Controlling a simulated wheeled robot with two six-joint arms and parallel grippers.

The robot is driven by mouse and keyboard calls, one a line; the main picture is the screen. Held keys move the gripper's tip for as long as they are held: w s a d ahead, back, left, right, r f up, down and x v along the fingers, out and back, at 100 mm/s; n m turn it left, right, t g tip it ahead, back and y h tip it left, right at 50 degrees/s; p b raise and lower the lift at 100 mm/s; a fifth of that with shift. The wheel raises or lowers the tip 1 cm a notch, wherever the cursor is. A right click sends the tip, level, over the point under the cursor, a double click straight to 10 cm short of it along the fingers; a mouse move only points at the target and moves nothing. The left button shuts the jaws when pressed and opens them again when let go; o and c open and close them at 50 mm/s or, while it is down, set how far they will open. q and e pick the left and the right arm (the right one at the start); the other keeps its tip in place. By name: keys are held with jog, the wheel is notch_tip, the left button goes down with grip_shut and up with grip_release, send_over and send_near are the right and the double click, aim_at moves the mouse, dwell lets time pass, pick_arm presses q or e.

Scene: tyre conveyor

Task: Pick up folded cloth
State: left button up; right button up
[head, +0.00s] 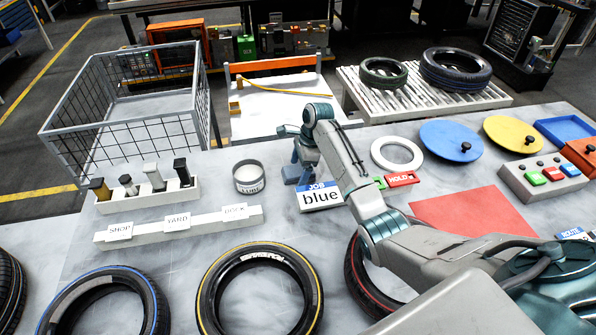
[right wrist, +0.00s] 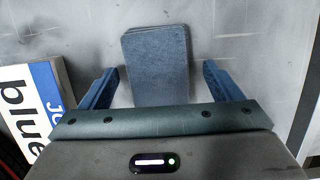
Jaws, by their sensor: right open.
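The folded cloth (right wrist: 157,60) is a dark blue layered rectangle lying on the grey tabletop. In the head view only a blue-grey part of it (head: 291,174) shows beside my right gripper (head: 304,160), whose arm hides the rest. In the right wrist view, my right gripper (right wrist: 160,72) is open, with one blue finger on each side of the cloth and a gap on both sides. The cloth's near end is hidden by the gripper body. My left gripper is in neither view.
A job card (head: 320,196) reading "blue" stands close to my right gripper. A tin (head: 249,177) is to its left and a white ring (head: 397,154) to its right. Tyres (head: 261,254) line the front; a wire basket (head: 150,135) stands behind left.

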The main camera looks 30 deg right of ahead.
aim_at(299, 169)
jog(key=shift+c, duration=1.3)
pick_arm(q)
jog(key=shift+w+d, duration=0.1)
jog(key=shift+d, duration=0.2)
pick_arm(e)
jog(key=c, duration=0.8)
